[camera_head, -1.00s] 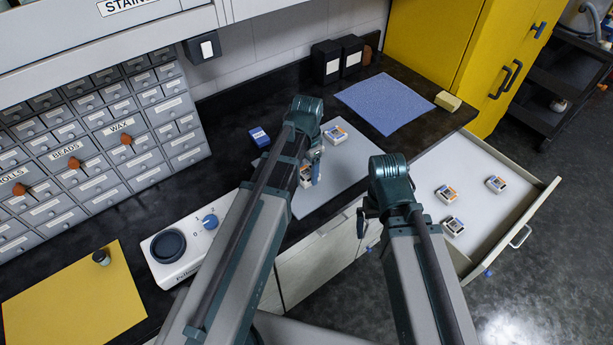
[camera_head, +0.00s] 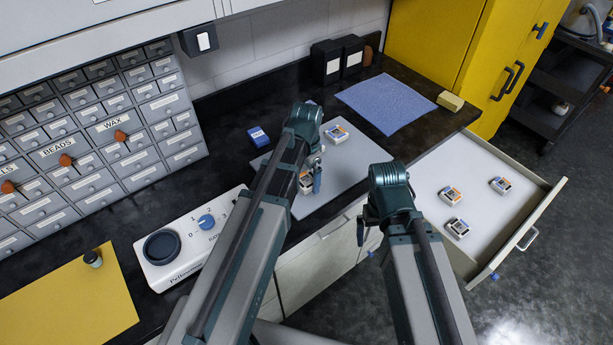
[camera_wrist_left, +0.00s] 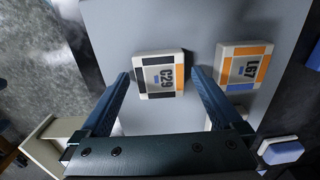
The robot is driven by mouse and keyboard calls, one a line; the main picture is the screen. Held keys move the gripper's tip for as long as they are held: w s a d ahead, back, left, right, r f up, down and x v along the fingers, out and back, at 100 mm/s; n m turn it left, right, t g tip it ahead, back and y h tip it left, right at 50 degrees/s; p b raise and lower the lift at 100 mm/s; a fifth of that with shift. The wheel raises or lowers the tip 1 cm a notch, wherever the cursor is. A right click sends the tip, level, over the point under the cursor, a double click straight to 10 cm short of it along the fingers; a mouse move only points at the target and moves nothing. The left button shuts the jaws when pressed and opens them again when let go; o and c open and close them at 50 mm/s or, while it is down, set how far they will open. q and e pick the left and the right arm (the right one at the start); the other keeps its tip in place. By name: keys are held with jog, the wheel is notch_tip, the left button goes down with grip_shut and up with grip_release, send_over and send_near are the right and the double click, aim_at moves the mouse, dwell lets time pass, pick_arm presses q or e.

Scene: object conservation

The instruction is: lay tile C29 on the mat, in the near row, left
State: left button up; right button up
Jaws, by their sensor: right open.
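Tile C29 (camera_wrist_left: 160,73), pale with orange and dark edges, lies flat on the grey mat (camera_wrist_left: 130,25) in the near row, left. It also shows in the head view (camera_head: 304,184). My left gripper (camera_wrist_left: 160,77) is above it, fingers apart on either side, with a small gap to each edge. In the head view my left gripper (camera_head: 317,176) points down at the mat. Tile L67 (camera_wrist_left: 243,66) lies beside C29, farther back; my arm hides it in the head view. My right gripper (camera_head: 366,226) is open and empty at the counter's front.
Several tiles are near: three lie in the open drawer (camera_head: 530,222). A scale-like device (camera_head: 190,240) stands left.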

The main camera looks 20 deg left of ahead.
aim_at(306, 180)
pick_arm(q)
notch_tip(306, 180, up, 12)
jog(key=p, duration=1.2)
jog(key=shift+r, duration=0.2)
jog(key=shift+f, duration=0.1)
notch_tip(306, 180, down, 12)
jog(key=b, duration=1.2)
jog(key=shift+f, duration=0.1)
jog(key=shift+r, duration=0.2)
